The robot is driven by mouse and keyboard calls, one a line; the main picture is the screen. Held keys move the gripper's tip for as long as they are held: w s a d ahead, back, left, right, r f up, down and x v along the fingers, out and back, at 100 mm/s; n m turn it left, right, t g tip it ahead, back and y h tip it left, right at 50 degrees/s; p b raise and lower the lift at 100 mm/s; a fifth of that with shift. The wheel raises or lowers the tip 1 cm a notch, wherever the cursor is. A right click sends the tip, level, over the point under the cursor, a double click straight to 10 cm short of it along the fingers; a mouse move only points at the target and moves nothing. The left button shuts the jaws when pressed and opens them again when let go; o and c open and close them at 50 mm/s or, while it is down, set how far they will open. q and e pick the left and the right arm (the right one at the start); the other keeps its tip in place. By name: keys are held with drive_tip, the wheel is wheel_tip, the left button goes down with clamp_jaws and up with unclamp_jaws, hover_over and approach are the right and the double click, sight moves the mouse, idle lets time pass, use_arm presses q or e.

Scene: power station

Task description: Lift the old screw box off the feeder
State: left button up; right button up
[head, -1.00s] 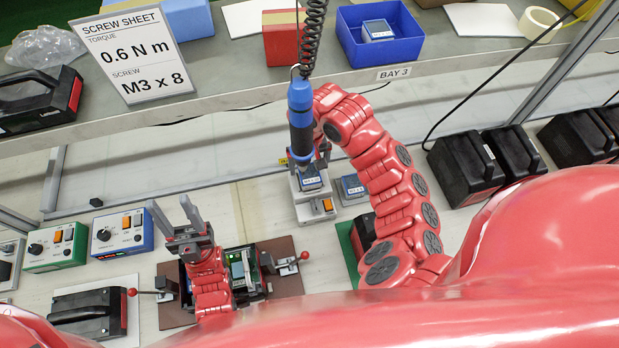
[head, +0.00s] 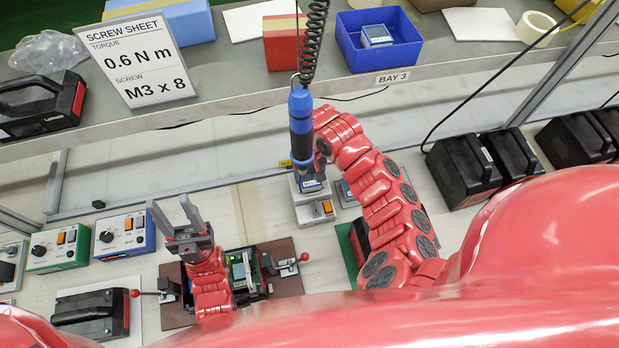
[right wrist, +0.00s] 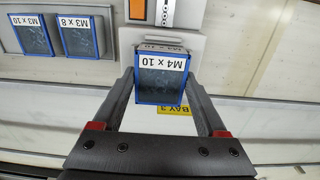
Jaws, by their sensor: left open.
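The old screw box (right wrist: 162,78), blue-rimmed and labelled M4 x 10, is at the top of the grey feeder (right wrist: 195,50). The box also shows in the head view (head: 312,186), below the blue screwdriver. My right gripper (right wrist: 162,85) has one finger on each side of the box, very close to its walls. I cannot tell whether the fingers press on it. In the head view the screwdriver and my arm hide most of this gripper. My left gripper (head: 175,210) is open and empty, above the brown fixture (head: 285,285).
The hanging screwdriver (head: 301,120) stands right in front of my right gripper. Two more screw boxes, M3 x 8 (right wrist: 83,38) and M3 x 10 (right wrist: 33,36), lie beside the feeder. A shelf with a blue bin (head: 378,55) runs behind.

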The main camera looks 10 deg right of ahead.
drive_tip(key=c, duration=0.9)
